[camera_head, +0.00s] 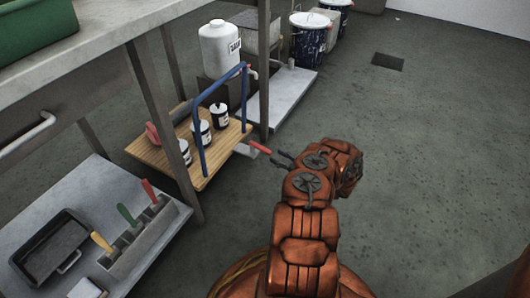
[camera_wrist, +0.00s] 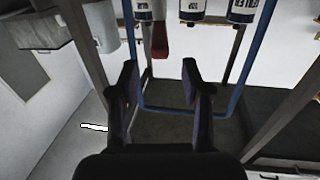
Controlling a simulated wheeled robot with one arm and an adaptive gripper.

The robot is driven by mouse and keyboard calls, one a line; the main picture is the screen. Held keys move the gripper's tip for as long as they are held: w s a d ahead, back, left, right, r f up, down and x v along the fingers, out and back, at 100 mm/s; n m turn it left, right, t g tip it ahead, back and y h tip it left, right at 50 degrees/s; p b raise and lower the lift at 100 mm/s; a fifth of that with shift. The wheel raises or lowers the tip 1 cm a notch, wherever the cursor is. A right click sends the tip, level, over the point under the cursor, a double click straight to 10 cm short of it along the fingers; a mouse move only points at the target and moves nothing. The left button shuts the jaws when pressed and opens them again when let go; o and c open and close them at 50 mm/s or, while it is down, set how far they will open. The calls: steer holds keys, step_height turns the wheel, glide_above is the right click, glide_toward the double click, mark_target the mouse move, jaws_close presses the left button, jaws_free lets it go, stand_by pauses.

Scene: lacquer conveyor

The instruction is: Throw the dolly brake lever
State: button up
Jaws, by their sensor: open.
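The dolly (camera_head: 208,168) has a wooden deck and a blue tube handle (camera_head: 203,115), and stands under the bench at left of centre in the head view. Its brake lever (camera_head: 259,147) has a red grip and sticks out from the deck's right side towards my gripper (camera_head: 279,158). My gripper is open and empty, with its fingertips just right of the red grip. In the wrist view the red grip (camera_wrist: 160,42) shows ahead of the gap between my open fingers (camera_wrist: 160,75), apart from them.
White, dark-lidded cans (camera_head: 220,117) stand on the deck. A white jug (camera_head: 220,48) stands behind. A metal bench leg (camera_head: 178,140) rises beside the dolly. A low shelf (camera_head: 45,205) holds a tray and handled tools. The floor at right (camera_head: 440,150) is clear.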

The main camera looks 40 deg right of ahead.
mark_target(266, 150)
steer(key=w+b, duration=0.1)
steer(key=w, duration=0.1)
steer(key=w+b, duration=0.1)
steer(key=w, duration=0.2)
steer(key=shift+w+a+f+b, duration=0.1)
steer(key=shift+w+a+b, duration=0.3)
steer(key=shift+w, duration=0.6)
steer(key=shift+c, duration=0.3)
jaws_close()
